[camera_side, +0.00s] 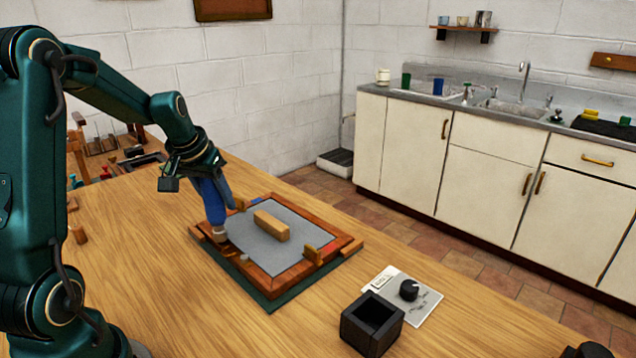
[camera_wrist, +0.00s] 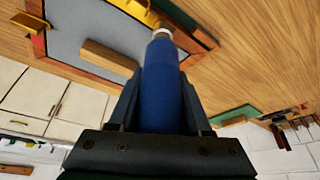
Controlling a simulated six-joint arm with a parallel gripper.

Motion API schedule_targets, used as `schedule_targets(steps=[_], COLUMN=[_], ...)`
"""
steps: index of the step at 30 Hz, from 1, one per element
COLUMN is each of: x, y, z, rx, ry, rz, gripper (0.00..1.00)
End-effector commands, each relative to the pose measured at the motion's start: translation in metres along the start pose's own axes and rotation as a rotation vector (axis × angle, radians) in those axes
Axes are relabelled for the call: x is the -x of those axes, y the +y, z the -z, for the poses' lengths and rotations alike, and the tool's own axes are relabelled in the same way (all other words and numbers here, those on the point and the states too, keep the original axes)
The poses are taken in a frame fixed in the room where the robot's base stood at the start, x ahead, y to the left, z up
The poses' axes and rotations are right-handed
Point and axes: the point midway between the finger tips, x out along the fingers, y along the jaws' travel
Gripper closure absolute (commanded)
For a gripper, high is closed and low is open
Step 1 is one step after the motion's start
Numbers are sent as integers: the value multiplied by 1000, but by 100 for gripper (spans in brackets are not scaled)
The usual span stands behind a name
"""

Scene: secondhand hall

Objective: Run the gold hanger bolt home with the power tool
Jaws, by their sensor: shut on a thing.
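My gripper (camera_side: 203,174) is shut on a blue power tool (camera_side: 214,200) above the near left edge of the framed board. In the wrist view the tool (camera_wrist: 162,85) lies between the two dark fingers, its pale nose pointing away from me. The nose is down at the board's wooden frame (camera_side: 263,282), close to a brownish-gold fitting (camera_side: 229,250). A yellow fitting (camera_wrist: 137,9) shows beside the nose in the wrist view. I cannot make out the gold hanger bolt itself, nor whether the nose touches it.
A wooden block (camera_side: 271,225) lies on the board's grey panel (camera_side: 279,250). A black open box (camera_side: 372,324) and a plate with a black knob (camera_side: 409,290) stand to the right. Small tools and racks sit at the table's far left. The table's near middle is clear.

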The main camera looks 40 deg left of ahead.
Motion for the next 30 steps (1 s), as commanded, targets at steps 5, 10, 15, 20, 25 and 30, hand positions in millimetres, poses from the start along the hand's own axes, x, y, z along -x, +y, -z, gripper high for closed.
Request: schedule_targets(steps=[5, 10, 15, 20, 25, 30], x=[0, 8, 16, 25, 34, 42], y=[0, 0, 0, 0, 0, 0], z=[0, 4, 8, 11, 15, 18], rx=[0, -1, -1, 0, 0, -1], ry=[-1, 2, 3, 3, 4, 3], rz=[0, 0, 0, 1, 0, 1], gripper=[100, 100, 100, 100, 100, 100])
